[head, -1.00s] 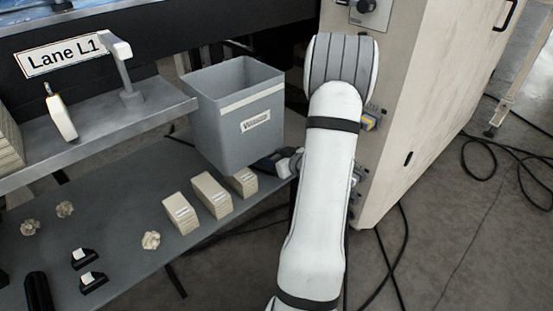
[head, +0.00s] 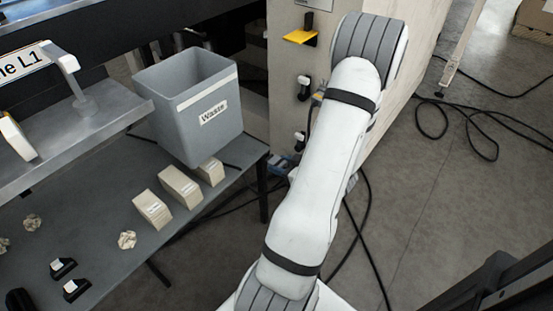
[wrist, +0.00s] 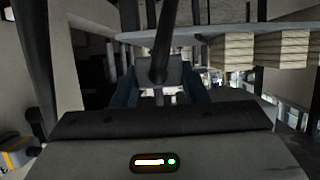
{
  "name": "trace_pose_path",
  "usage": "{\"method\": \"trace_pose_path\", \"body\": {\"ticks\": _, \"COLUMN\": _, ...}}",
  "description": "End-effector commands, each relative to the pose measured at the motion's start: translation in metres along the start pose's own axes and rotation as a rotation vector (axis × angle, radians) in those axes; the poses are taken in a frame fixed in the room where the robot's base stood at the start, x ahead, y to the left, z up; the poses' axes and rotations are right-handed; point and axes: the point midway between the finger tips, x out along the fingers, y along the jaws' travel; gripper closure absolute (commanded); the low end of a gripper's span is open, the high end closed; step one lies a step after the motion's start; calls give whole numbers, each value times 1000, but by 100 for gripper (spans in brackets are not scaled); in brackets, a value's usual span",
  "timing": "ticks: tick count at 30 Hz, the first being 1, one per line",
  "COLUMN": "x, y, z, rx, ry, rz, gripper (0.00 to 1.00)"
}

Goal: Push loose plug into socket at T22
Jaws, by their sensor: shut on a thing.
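My gripper (wrist: 160,92) is in the wrist view, its two dark blue fingers shut on a grey plug (wrist: 171,73). A thick black cable runs from the plug toward the top of that view. In the head view my arm hides most of the gripper; a small blue and grey part of it (head: 283,166) shows low beside the pale cabinet (head: 284,75). The cabinet's face carries dark fittings with white parts (head: 304,88) (head: 299,140). I cannot read a T22 mark, and the target socket cannot be made out.
A yellow handle (head: 300,37) sticks out from the cabinet. Left of it are a grey Waste bin (head: 190,125) and a grey table (head: 110,185) with paper stacks (head: 180,186). Black cables (head: 465,125) lie on the floor at right.

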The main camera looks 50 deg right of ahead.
Motion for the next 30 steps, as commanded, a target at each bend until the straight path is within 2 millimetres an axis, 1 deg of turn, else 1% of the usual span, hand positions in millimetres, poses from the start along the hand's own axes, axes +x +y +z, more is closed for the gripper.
{"method": "trace_pose_path", "body": {"ticks": 3, "x": 18, "y": 24, "z": 3, "rx": 27, "ry": -2, "rz": 77, "gripper": 90}}
{"method": "trace_pose_path", "body": {"ticks": 8, "x": 50, "y": 65, "z": 14, "rx": 80, "ry": -5, "rz": 230, "gripper": 90}}
{"method": "trace_pose_path", "body": {"ticks": 9, "x": 56, "y": 74, "z": 17, "rx": 93, "ry": -6, "rz": 268, "gripper": 90}}
{"method": "trace_pose_path", "body": {"ticks": 14, "x": 83, "y": 107, "z": 35, "rx": 144, "ry": -10, "rz": 418, "gripper": 90}}
{"method": "trace_pose_path", "body": {"ticks": 18, "x": 105, "y": 132, "z": 56, "rx": 194, "ry": -16, "rz": 564, "gripper": 90}}
{"method": "trace_pose_path", "body": {"ticks": 20, "x": 114, "y": 142, "z": 67, "rx": 217, "ry": -19, "rz": 629, "gripper": 90}}
{"method": "trace_pose_path", "body": {"ticks": 24, "x": 130, "y": 157, "z": 95, "rx": 270, "ry": -27, "rz": 779, "gripper": 90}}
{"method": "trace_pose_path", "body": {"ticks": 27, "x": 137, "y": 163, "z": 115, "rx": 304, "ry": -33, "rz": 877, "gripper": 90}}
{"method": "trace_pose_path", "body": {"ticks": 30, "x": 143, "y": 164, "z": 135, "rx": 336, "ry": -39, "rz": 969, "gripper": 90}}
